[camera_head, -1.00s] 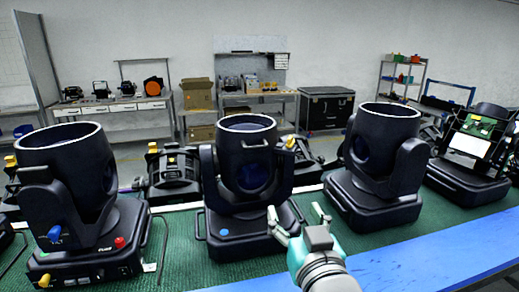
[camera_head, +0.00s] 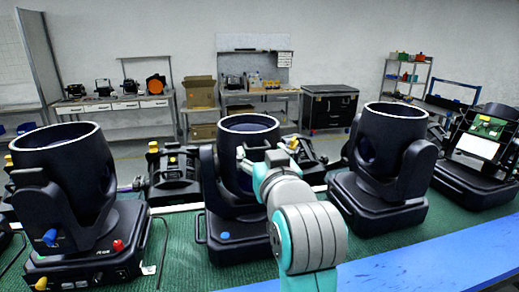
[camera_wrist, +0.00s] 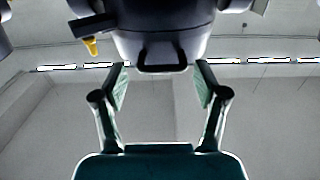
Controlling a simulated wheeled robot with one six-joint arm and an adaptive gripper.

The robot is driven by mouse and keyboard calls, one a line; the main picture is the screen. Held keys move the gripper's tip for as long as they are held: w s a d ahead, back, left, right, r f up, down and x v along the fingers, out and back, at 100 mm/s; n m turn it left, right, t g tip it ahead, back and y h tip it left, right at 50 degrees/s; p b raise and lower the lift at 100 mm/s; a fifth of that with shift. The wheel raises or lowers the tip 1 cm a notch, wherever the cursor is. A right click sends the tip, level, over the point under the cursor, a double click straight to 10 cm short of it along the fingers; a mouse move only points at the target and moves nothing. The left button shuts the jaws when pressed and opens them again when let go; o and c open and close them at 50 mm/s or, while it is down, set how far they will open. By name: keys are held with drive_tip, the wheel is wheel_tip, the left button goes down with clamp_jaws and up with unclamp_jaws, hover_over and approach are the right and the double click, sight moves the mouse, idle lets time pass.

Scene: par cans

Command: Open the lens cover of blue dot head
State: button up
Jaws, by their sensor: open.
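The blue dot head (camera_head: 226,207) is the dark moving-head light in the middle, with a blue dot (camera_head: 225,236) on its base. Its round barrel (camera_head: 248,124) points up; my arm hides part of its front. In the wrist view the dark head (camera_wrist: 160,18) fills the top, with a black loop handle (camera_wrist: 162,68) on its near edge. My gripper (camera_head: 264,158) is raised in front of the barrel. In the wrist view my gripper (camera_wrist: 162,75) is open, with one finger on each side of the handle and visible gaps between. Whether a fingertip touches the head is unclear.
Similar heads stand left (camera_head: 65,200) and right (camera_head: 382,165) on the green mat (camera_head: 185,255). A yellow-tipped lever (camera_wrist: 91,46) juts beside the handle in the wrist view. A blue strip (camera_head: 425,270) runs along the front edge. Shelves and benches stand far behind.

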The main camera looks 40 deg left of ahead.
sight(252, 135)
drive_tip(key=shift+x, duration=1.15)
clamp_jaws()
drive_tip(key=shift+r, duration=0.15)
